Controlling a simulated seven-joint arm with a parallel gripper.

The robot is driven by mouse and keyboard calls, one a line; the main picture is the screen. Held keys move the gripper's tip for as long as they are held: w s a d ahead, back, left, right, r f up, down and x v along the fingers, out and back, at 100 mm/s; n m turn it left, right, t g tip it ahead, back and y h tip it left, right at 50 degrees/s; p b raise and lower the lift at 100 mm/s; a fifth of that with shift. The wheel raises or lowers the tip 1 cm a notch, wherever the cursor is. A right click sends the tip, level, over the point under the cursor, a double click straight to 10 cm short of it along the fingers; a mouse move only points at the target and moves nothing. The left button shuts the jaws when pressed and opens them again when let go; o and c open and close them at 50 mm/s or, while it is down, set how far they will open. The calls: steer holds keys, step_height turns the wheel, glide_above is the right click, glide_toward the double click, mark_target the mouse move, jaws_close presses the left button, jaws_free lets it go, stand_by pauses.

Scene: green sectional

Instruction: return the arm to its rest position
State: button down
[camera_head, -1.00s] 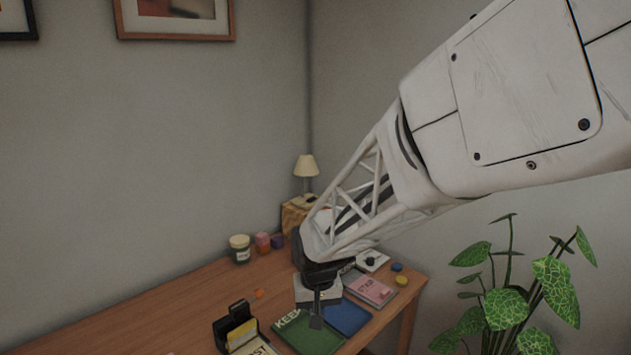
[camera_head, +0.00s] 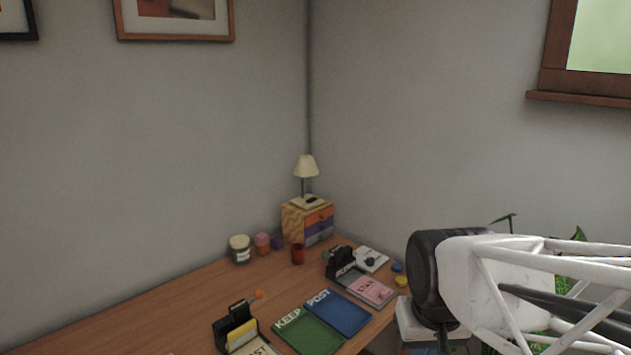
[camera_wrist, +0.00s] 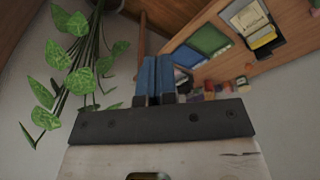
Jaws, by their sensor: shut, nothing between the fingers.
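My arm reaches in from the right edge in the head view, with its dark wrist joint in front of the right end of the desk. My gripper (camera_wrist: 154,80) shows in the wrist view as two blue fingers side by side, shut with nothing between them. In the head view the fingers are not clearly visible. The gripper is off the desk's right edge, apart from everything on the desk (camera_head: 150,318).
The desk holds a green KEEP tray (camera_head: 310,334), a blue POST tray (camera_head: 340,312), a pink card (camera_head: 372,290), a black holder (camera_head: 236,328), a red cup (camera_head: 297,254), a jar (camera_head: 240,250) and a lamp (camera_head: 306,166). A leafy plant (camera_wrist: 75,60) stands beside the gripper.

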steer(key=s, duration=0.1)
steer(key=s+d, duration=0.1)
steer(key=s, duration=0.1)
steer(key=s+d, duration=0.1)
steer(key=s, duration=0.1)
steer(key=shift+s+d+r, duration=0.1)
steer(key=shift+s+r, duration=0.05)
steer(key=shift+r, duration=0.1)
steer(key=c, duration=1.8)
jaws_free()
steer(key=o, duration=0.8)
steer(key=shift+o, duration=0.2)
